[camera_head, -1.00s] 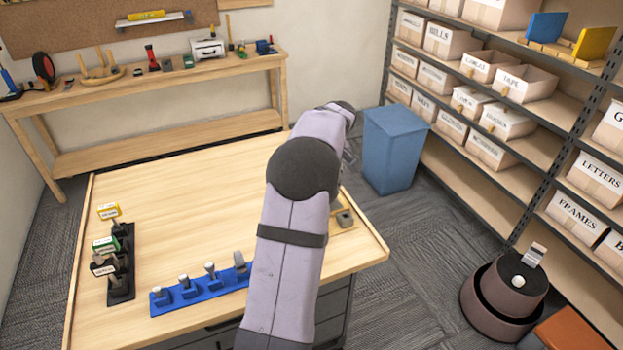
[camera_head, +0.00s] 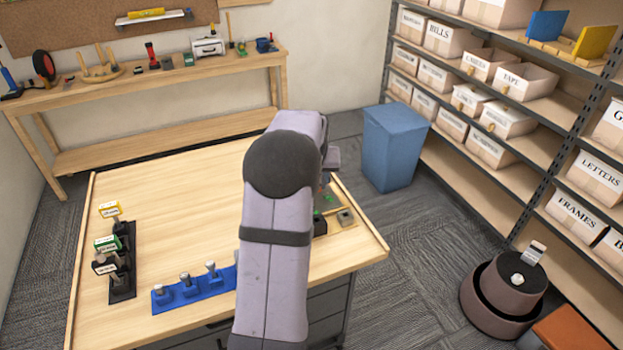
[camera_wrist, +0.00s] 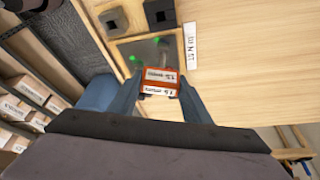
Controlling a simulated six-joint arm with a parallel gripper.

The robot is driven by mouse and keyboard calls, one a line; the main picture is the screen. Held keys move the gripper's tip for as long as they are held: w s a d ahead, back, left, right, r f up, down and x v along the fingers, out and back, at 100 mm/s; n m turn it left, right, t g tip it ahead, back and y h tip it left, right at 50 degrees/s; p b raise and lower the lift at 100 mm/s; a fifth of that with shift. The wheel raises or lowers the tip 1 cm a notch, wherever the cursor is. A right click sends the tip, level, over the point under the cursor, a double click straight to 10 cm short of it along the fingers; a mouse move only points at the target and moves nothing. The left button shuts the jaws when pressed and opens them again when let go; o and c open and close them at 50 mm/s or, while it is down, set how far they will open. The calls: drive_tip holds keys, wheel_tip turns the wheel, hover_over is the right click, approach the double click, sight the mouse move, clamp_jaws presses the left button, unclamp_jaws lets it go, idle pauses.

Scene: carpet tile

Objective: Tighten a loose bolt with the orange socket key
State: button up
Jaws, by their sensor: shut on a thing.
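My gripper (camera_wrist: 160,92) is shut on the orange socket key (camera_wrist: 160,74), whose orange handle with white labels sits between the fingertips in the wrist view. Beyond the handle is a dark framed plate (camera_wrist: 128,48) with green spots on it. A grey shape shows there, partly behind the key; I cannot tell whether it is the key's shaft or a bolt. Whether the key touches the plate is unclear. In the head view my arm hides the key and most of the plate; green spots show beside the arm.
A black block (camera_wrist: 160,14) and a grey block (camera_wrist: 113,20) stand by the plate, with a white label strip (camera_wrist: 190,46) beside it. A black rack (camera_head: 123,290) with labelled keys stands at the table's left. A blue rack (camera_head: 194,297) stands in front. The table's middle left is clear.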

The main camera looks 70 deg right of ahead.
drive_tip(key=shift+r+m+g+p, duration=0.1)
drive_tip(key=shift+m+g+p, duration=0.3)
drive_tip(key=shift+m, duration=0.7)
drive_tip(key=shift+w+m+g, duration=0.1)
drive_tip(key=shift+m+g, duration=0.3)
drive_tip(key=shift+m, duration=0.7)
drive_tip(key=shift+m+g+b, duration=0.8)
drive_tip(key=shift+m+b, duration=0.15)
drive_tip(key=shift+m, duration=1.25)
drive_tip(key=shift+n, duration=0.6)
drive_tip(key=shift+r+p, duration=1.7)
drive_tip(key=shift+r, duration=0.55)
